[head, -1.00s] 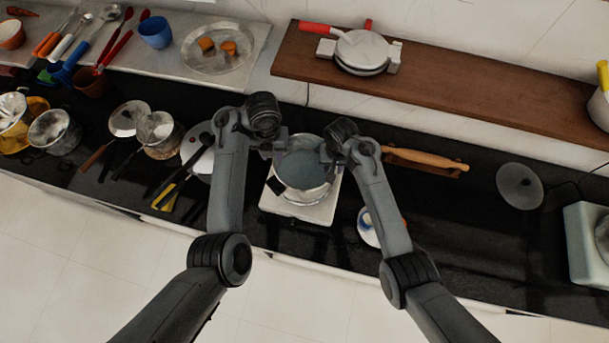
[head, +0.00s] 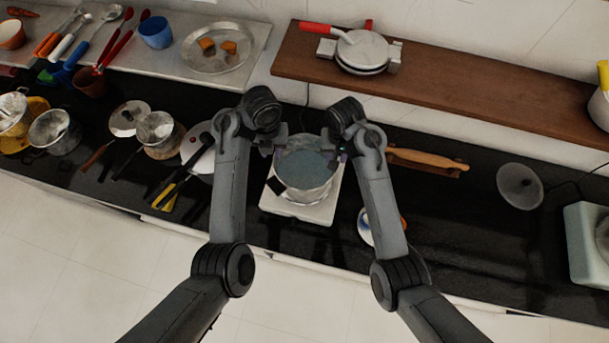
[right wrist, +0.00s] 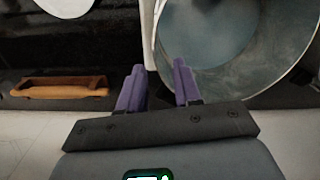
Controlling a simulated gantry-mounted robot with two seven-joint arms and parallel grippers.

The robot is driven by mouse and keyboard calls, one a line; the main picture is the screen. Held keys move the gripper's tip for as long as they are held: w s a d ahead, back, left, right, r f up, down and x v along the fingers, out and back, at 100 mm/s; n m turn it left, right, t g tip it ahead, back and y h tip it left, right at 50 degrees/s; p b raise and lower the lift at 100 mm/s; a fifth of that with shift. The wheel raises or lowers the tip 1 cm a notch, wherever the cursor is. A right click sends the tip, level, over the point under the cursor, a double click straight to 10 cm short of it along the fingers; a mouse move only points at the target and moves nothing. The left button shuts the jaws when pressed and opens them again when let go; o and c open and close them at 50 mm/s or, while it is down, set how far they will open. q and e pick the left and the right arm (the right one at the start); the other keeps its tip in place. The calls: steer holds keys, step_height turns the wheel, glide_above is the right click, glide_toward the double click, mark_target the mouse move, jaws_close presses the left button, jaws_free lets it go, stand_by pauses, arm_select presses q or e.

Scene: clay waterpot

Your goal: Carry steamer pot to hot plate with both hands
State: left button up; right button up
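The round metal steamer pot (head: 303,163), with a blue-grey inside, is over the white square hot plate (head: 312,214) in the middle of the counter. From above I cannot tell whether it rests on the plate. A dark handle-like part (head: 277,186) shows at its lower left. My left gripper (head: 277,143) is at the pot's upper left rim; its fingers are too small to read. My right gripper (head: 335,150) is at the upper right rim. In the right wrist view its purple fingers (right wrist: 158,88) are apart, and the right finger overlaps the pot's rim.
A rolling pin (head: 428,158) lies on its board to the right, and a round lid (head: 519,186) farther right. Pans (head: 160,135) and utensils crowd the left. A wooden shelf (head: 460,92) runs behind. The black counter right of the hot plate is mostly clear.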

steer(key=shift+r, duration=2.1)
